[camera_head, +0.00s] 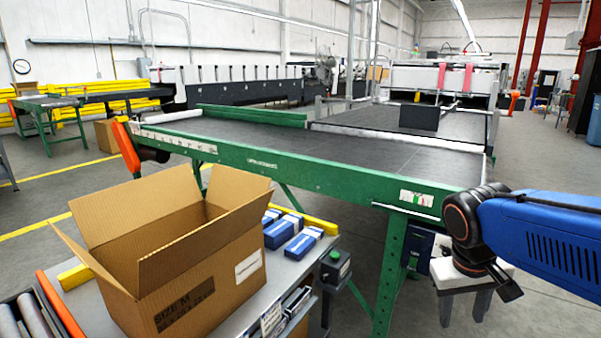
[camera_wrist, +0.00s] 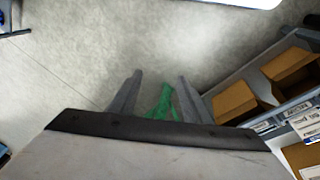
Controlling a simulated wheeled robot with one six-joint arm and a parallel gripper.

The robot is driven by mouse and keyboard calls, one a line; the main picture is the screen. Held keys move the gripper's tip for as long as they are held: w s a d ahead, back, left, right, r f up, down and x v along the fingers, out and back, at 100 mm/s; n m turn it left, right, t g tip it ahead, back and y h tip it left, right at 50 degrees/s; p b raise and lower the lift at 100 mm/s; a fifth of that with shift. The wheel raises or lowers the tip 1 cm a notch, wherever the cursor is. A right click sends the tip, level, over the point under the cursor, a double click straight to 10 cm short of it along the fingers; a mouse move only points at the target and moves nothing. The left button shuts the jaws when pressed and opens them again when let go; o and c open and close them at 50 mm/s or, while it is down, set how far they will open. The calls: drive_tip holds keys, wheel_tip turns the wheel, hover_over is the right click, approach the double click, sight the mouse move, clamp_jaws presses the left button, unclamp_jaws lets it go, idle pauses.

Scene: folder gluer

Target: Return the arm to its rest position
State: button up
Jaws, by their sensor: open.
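My blue arm (camera_head: 545,232) reaches in from the right edge in the head view, with a dark wrist joint at its end. My gripper (camera_head: 463,318) hangs below that joint, pointing down, beside the green leg of the conveyor table. Its two grey fingers are apart with nothing between them. In the wrist view my gripper (camera_wrist: 161,80) shows the same two spread fingers above bare floor, with a green foot seen beyond and between them.
An open cardboard box (camera_head: 190,255) and blue-and-white packets (camera_head: 292,235) stand on a workbench at the lower left. The green-framed conveyor (camera_head: 290,160) runs behind my gripper. In the wrist view, a shelf holds brown boxes (camera_wrist: 290,72) at right.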

drive_tip(key=s+a+f+t+y, duration=0.1)
drive_tip(key=s+a+t+y, duration=0.1)
drive_tip(key=s, duration=0.4)
drive_tip(key=shift+s+a+f+t, duration=0.25)
drive_tip(key=shift+s+a+t, duration=0.1)
drive_tip(key=shift+a+t, duration=0.25)
idle(1.4)
